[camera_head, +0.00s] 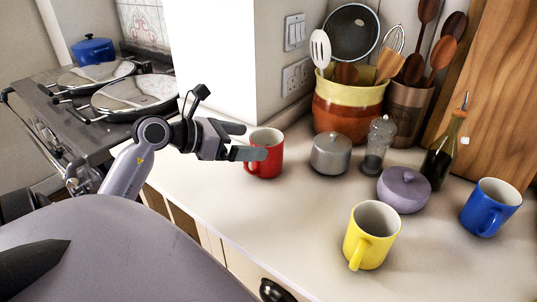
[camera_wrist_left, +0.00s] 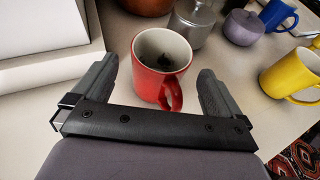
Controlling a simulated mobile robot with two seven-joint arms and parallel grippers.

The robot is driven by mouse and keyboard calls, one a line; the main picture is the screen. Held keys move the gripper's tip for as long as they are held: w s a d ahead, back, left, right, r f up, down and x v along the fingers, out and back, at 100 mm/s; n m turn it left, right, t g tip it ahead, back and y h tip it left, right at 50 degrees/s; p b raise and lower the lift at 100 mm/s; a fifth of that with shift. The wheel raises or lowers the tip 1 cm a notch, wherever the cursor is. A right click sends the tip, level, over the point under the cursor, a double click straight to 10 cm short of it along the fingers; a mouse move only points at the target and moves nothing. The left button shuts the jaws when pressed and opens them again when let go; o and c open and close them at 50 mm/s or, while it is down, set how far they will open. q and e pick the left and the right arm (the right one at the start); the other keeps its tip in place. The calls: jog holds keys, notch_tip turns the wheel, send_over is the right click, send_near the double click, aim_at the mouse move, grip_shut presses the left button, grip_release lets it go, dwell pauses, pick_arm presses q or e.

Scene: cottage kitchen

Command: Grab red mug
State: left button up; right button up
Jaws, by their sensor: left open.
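The red mug (camera_head: 268,166) stands upright on the pale counter, near the wall corner. My left gripper (camera_head: 256,141) is open beside it, with one finger overlapping the mug in the head view. In the left wrist view the red mug (camera_wrist_left: 161,62) lies ahead, between the lines of my two open fingers (camera_wrist_left: 158,78). Its white inside holds something dark at the bottom, and its handle points toward the gripper and slightly right. I cannot tell whether a finger touches the mug. My right gripper is not clearly in view.
A grey lidded pot (camera_head: 331,154), a glass shaker (camera_head: 376,146) and a purple lidded bowl (camera_head: 403,190) stand right of the mug. A yellow mug (camera_head: 371,236) and a blue mug (camera_head: 490,208) are farther right. A utensil crock (camera_head: 347,106) stands behind. The counter (camera_head: 280,225) is clear in front.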

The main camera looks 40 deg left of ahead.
aim_at(265, 141)
pick_arm(q)
jog(key=shift+p+x, duration=0.7)
jog(key=shift+x, duration=2)
jog(key=shift+d+r, duration=0.1)
jog(key=shift+r, duration=0.1)
jog(key=c, duration=1)
jog(key=shift+c, duration=0.2)
